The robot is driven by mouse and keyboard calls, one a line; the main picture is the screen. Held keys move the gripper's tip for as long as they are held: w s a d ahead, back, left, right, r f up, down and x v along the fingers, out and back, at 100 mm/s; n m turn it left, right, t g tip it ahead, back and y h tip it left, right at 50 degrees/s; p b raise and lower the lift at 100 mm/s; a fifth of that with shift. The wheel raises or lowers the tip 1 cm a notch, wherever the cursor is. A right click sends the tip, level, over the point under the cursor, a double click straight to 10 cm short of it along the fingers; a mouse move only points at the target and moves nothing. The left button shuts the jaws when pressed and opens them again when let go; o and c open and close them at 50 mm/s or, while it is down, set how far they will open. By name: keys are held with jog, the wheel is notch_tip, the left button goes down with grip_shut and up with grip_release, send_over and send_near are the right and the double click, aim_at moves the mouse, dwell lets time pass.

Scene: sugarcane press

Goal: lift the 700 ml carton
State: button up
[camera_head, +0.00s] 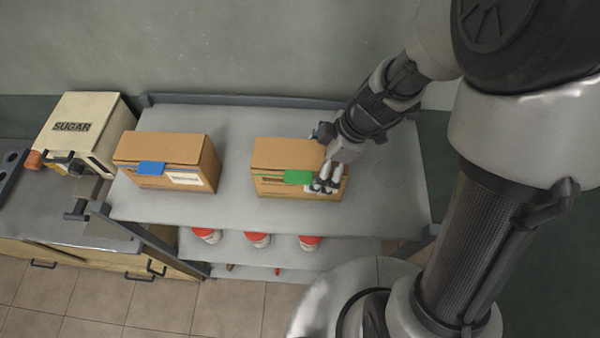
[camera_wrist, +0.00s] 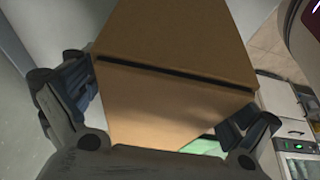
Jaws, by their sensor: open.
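Two brown cardboard cartons stand on the grey top shelf. The right carton (camera_head: 284,153) has a green tab on its front; the left carton (camera_head: 196,150) has a blue tab and a white label. I cannot read the volume on either, so I cannot tell which is the 700 ml one. My gripper (camera_head: 325,160) is at the right end of the green-tabbed carton, with one finger at its front and one near its back. In the wrist view that carton (camera_wrist: 170,65) lies between the open fingers (camera_wrist: 160,98); I cannot tell whether they touch it.
The grey shelf top (camera_head: 240,207) is bare between the cartons and along its front. Several red-capped containers (camera_head: 257,240) stand on the shelf below. A cream SUGAR machine (camera_head: 80,128) stands on the counter to the left. A wall rises behind.

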jog(key=shift+a+f, duration=0.15)
jog(key=shift+f, duration=0.3)
jog(key=shift+c, duration=0.2)
jog(key=c, duration=1.1)
jog(key=shift+r, duration=0.15)
